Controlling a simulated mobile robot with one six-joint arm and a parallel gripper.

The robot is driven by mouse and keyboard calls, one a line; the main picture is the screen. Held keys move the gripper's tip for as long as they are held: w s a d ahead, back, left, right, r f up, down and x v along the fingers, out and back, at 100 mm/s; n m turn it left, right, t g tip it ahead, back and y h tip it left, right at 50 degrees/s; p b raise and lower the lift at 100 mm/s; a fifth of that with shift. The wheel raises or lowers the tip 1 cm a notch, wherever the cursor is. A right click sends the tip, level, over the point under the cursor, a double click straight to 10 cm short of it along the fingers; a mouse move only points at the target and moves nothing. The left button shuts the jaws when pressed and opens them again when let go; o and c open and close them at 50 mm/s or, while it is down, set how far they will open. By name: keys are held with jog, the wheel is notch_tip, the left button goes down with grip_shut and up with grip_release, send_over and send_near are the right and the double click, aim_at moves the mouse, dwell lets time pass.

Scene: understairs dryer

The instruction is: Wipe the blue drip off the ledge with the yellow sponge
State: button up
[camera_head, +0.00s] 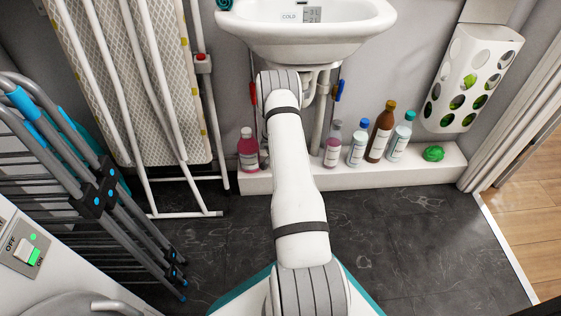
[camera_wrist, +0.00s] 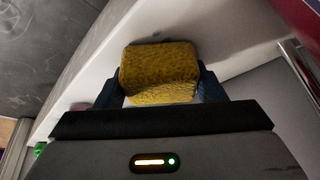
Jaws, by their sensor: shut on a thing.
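The yellow sponge (camera_wrist: 160,62) shows in the wrist view, held between the two dark fingers of my gripper (camera_wrist: 160,84). My gripper is shut on it. The sponge is over the white ledge (camera_wrist: 222,28); I cannot tell whether it touches the surface. In the head view the ledge (camera_head: 410,174) runs along the foot of the wall under the sink. My own arm hides my gripper, the sponge and the middle of the ledge there.
A pink bottle (camera_head: 248,150) stands on the ledge left of my arm. Several bottles, including a brown one (camera_head: 381,131), and a green scrubber (camera_head: 433,153) stand to its right. The sink (camera_head: 330,40) and its pipes are above. Folded drying racks (camera_head: 105,195) crowd the left.

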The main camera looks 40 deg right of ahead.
jog(key=shift+s+d+f, duration=0.3)
jog(key=shift+s+d, duration=0.35)
jog(key=shift+s, duration=0.05)
jog(key=shift+w+r+p, duration=0.15)
jog(key=shift+r+p, duration=1.05)
jog(key=shift+r, duration=1.9)
jog(key=shift+r, duration=0.15)
jog(key=shift+r, duration=1.4)
